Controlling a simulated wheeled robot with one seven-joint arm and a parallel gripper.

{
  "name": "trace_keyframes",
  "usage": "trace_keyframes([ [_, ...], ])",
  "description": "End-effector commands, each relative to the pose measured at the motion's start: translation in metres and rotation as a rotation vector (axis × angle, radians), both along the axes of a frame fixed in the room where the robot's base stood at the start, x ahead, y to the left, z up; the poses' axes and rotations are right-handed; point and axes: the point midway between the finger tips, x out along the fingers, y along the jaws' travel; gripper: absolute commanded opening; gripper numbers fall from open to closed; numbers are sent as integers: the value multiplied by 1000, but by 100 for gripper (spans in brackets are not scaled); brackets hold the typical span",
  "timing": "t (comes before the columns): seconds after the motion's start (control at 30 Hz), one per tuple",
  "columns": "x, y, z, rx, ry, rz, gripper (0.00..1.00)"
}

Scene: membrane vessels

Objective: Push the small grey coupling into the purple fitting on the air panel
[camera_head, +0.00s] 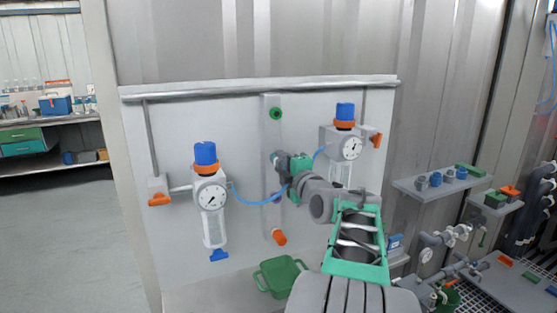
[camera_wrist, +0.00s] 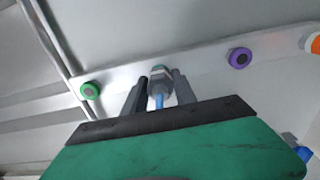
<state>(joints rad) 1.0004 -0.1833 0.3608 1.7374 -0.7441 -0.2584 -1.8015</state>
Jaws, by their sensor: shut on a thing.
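My gripper (camera_head: 277,161) is in front of the upright fitting strip on the air panel. In the wrist view its two fingers (camera_wrist: 159,80) are closed on the small grey coupling (camera_wrist: 160,74), with a blue hose running back from it. The coupling is over the strip, between the green fitting and the purple fitting (camera_wrist: 239,58). I cannot tell whether it touches the strip. The purple fitting's opening shows empty, to the right of the coupling in the wrist view. In the head view my arm and gripper hide the purple fitting.
The strip has a green fitting (camera_head: 276,113) at the top and an orange one (camera_head: 279,237) at the bottom. Regulators with gauges stand left (camera_head: 210,194) and right (camera_head: 351,148), with blue hose (camera_head: 255,202) between. A green bin (camera_head: 280,275) is below.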

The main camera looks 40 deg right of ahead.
Motion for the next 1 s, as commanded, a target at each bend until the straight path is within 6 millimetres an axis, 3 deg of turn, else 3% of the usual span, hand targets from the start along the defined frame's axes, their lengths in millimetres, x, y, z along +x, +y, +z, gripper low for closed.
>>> trace_keyframes([
  [0.2,0,0,-1,1,1,0,0],
  [0.67,-1,0,-1,0,1,0,0],
  [1.0,-13,3,-2,1,0,0,0],
])
